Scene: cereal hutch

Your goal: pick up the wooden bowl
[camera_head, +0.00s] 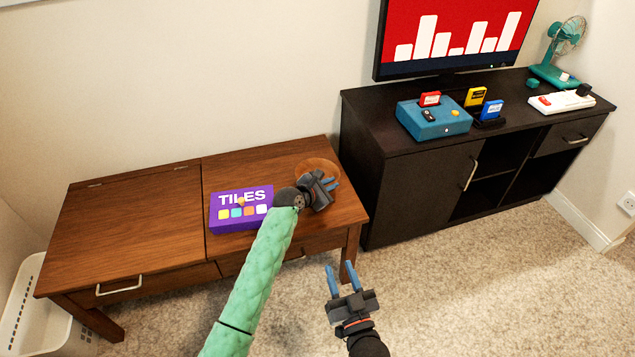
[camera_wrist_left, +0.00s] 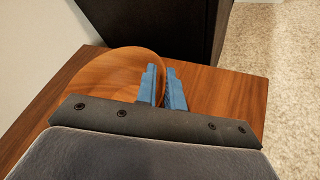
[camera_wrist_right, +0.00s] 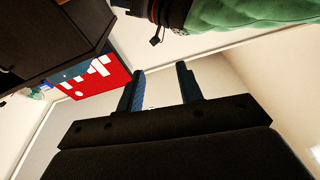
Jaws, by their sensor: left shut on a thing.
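The wooden bowl (camera_head: 316,166) sits at the right end of the brown wooden desk (camera_head: 140,225), partly hidden behind my left gripper (camera_head: 331,184). In the left wrist view the bowl (camera_wrist_left: 108,77) shows its round rim and inside. There my left gripper (camera_wrist_left: 165,88) is shut on the bowl's right rim, with one blue finger inside the bowl and one outside. I cannot tell whether the bowl is lifted off the desk. My right gripper (camera_head: 344,280) is open and empty over the carpet in front of the desk; its spread fingers also show in the right wrist view (camera_wrist_right: 160,90).
A purple TILES box (camera_head: 240,208) lies on the desk left of the bowl. A dark cabinet (camera_head: 420,175) stands close to the right, bearing a monitor (camera_head: 455,38), a teal console (camera_head: 433,118), and a fan (camera_head: 562,50). A white basket (camera_head: 35,310) is at lower left.

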